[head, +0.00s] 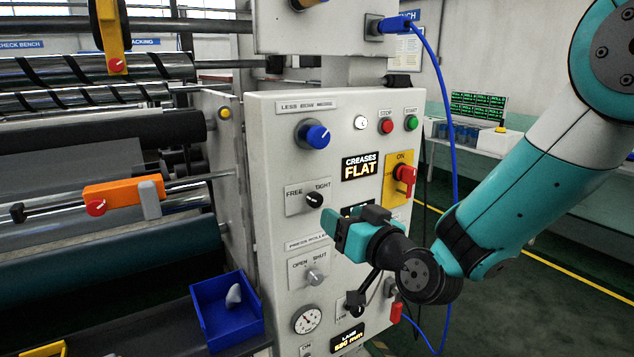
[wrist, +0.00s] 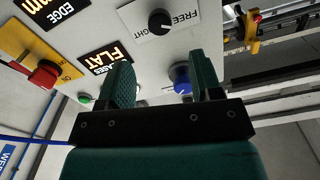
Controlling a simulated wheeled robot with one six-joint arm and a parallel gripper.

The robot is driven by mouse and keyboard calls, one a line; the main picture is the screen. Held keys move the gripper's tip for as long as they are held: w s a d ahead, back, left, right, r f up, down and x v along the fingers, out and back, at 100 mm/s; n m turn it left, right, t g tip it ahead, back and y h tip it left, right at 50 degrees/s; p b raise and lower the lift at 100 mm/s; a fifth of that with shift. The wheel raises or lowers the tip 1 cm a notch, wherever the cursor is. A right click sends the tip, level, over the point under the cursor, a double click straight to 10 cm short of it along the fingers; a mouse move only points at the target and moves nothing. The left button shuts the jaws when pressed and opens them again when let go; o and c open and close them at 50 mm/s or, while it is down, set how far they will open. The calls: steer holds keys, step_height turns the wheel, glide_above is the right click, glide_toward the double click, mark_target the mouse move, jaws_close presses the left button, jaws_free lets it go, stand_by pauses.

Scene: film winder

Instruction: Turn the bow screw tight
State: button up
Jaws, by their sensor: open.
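The bow screw is a blue knob (head: 313,134) on the white control panel, under a label reading "LESS BOW MORE". A pale mark shows on its right side. In the wrist view the blue knob (wrist: 182,79) shows beyond the fingers, in the gap between them and nearer the right finger. My gripper (head: 338,226) is open and empty, in front of the panel, below the knob and apart from it. In the wrist view its two green fingers (wrist: 164,80) stand apart. A display (head: 360,166) above my gripper reads "CREASES FLAT".
A black FREE/TIGHT selector (head: 314,200) sits below the knob. A red stop button (head: 387,127), a green start button (head: 411,123) and a red switch (head: 405,174) on yellow are to the right. A blue cable (head: 447,100) hangs right of the panel. Rollers fill the left.

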mark_target(317, 200)
steer(key=p+x, duration=0.4)
steer(key=x, duration=0.4)
steer(key=shift+a+r, duration=0.1)
steer(key=shift+r, duration=0.05)
steer(key=shift+w+a+f+p, duration=0.2)
steer(key=shift+w+a+p, duration=0.1)
steer(key=shift+w+p, duration=0.15)
steer(key=c, duration=0.9)
